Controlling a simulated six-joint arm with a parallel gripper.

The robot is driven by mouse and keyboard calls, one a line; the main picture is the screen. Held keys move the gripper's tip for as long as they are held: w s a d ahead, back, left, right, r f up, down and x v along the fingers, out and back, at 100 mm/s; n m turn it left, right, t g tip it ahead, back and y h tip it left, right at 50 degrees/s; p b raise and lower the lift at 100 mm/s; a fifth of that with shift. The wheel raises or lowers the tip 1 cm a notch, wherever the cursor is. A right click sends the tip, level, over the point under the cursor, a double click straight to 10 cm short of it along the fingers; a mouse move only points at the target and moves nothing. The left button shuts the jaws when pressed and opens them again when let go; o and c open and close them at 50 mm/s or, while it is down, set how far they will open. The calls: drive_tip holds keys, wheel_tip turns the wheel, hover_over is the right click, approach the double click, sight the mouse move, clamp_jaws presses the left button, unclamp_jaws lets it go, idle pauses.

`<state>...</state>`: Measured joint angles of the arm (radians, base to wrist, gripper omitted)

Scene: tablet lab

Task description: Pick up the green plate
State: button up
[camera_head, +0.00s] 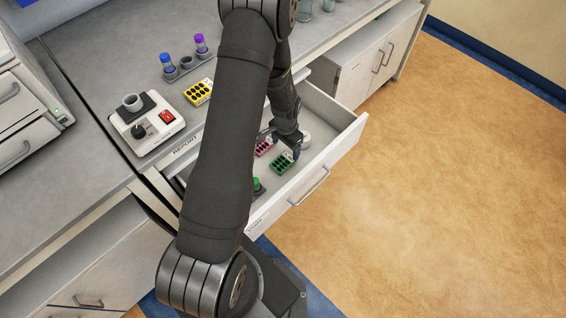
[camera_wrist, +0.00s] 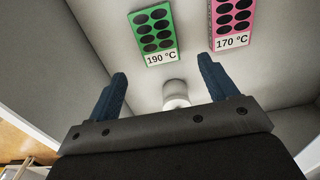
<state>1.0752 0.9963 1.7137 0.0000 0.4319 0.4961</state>
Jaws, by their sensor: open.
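The green plate (camera_head: 281,162) lies in the open drawer. It has rows of dark round wells, and in the wrist view the green plate (camera_wrist: 154,32) carries the label "190 °C". My gripper (camera_head: 287,146) is over the drawer, close to the green plate.
A pale round object (camera_wrist: 175,93) sits in the drawer (camera_head: 318,174). A green-topped item (camera_head: 258,186) is at the drawer's near end. A yellow plate (camera_head: 199,92), a device with a red switch (camera_head: 167,116) and capped vials (camera_head: 201,43) stand on the counter.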

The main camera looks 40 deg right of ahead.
sight(284, 161)
wheel_tip(284, 161, down, 2)
drive_tip(key=f, duration=0.4)
drive_tip(key=shift+s+a, duration=0.15)
drive_tip(key=shift+a, duration=0.25)
drive_tip(key=shift+f, duration=0.6)
drive_tip(key=c, duration=1.1)
